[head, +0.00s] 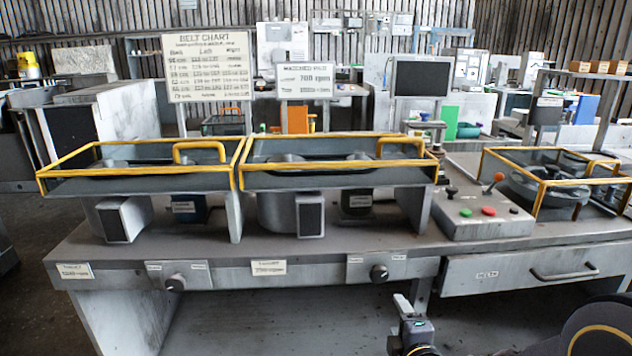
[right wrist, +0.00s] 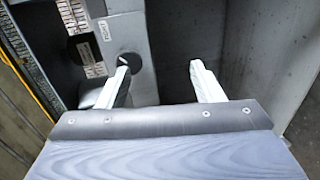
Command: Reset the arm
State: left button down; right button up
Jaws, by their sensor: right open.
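My right gripper (right wrist: 159,68) is open in the right wrist view, its two pale fingers apart with nothing between them. The left finger overlaps a dark round knob (right wrist: 128,62) on the bench front in that view; I cannot tell whether they touch. In the head view my right gripper (head: 402,305) is small and low at the bottom centre, in front of the bench and below the right front knob (head: 379,272). My left gripper is in neither view.
The grey bench (head: 330,240) carries yellow-framed housings (head: 335,180) and a control box (head: 480,212) with coloured buttons. A drawer (head: 535,270) with a handle is at the right. A belt chart (head: 207,65) stands behind. Open space shows under the bench.

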jog(key=s+d+r+m+g+y, duration=0.15)
jog(key=s+m+g+y, duration=0.25)
jog(key=s+m+g, duration=1.25)
jog(key=s+r+m+t+p, duration=0.25)
jog(key=s+r+p, duration=0.25)
jog(key=r+p, duration=0.4)
jog(key=s+r+m+t+p, duration=0.1)
jog(key=s+r+t+p, duration=0.35)
jog(key=r+p, duration=0.4)
jog(key=n+t+h+b, duration=0.1)
jog(key=t+h+b, duration=0.3)
jog(key=t+b, duration=1.5)
send_near(380, 276)
notch_tip(380, 276, up, 5)
jog(key=g+b, duration=0.7)
jog(key=w, duration=0.4)
jog(key=w+b, duration=0.1)
jog(key=w, duration=0.2)
jog(key=shift+w+r, duration=0.1)
jog(key=shift+r, duration=0.2)
jog(key=shift+c, duration=0.4)
